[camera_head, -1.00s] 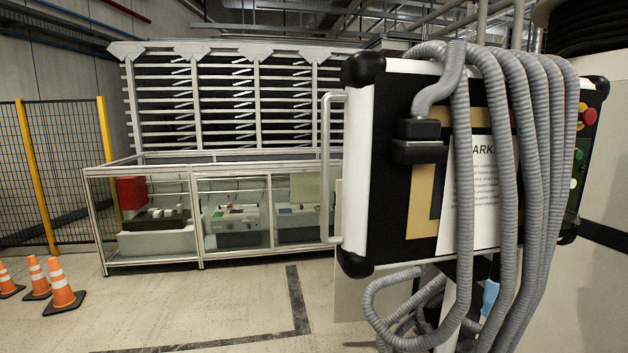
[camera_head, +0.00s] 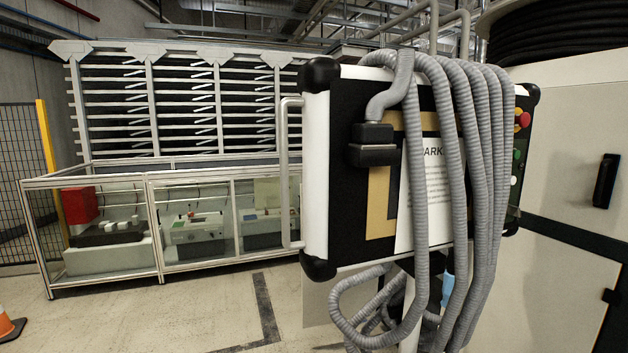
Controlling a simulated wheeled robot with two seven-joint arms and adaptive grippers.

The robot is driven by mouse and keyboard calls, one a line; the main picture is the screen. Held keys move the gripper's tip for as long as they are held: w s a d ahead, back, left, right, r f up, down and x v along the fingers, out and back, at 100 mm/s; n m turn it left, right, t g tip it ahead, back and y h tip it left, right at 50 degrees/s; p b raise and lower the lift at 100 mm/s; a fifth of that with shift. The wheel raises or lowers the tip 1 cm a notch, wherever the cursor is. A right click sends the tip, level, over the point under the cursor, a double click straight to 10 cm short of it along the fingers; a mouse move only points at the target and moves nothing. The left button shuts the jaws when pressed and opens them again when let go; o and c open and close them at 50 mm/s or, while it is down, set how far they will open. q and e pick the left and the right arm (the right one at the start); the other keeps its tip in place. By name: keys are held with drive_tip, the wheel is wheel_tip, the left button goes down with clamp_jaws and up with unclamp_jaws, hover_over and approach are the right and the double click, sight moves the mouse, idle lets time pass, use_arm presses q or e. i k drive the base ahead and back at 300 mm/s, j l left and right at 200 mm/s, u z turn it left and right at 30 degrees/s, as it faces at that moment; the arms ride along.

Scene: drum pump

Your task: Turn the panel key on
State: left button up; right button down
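A control panel box (camera_head: 316,190) with black corner bumpers stands at the centre right, its back and left side toward me. Thick grey hoses (camera_head: 414,200) hang over it. On its far right edge I see a red emergency button (camera_head: 523,119) on yellow, a green button (camera_head: 517,154) and a white button (camera_head: 514,181). No key can be made out; the panel's front face is turned away. Neither of my grippers is in view.
A glass-walled bench (camera_head: 155,230) with machines and a slatted rack (camera_head: 190,105) stand behind at left. A pale cabinet (camera_head: 570,160) with a black handle (camera_head: 606,181) is at right. An orange cone (camera_head: 8,327) sits at lower left. Floor at lower left is mostly clear.

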sight(514, 211)
drive_tip(key=z, duration=1.3)
drive_tip(key=u, duration=1.3)
drive_tip(key=z, duration=1.15)
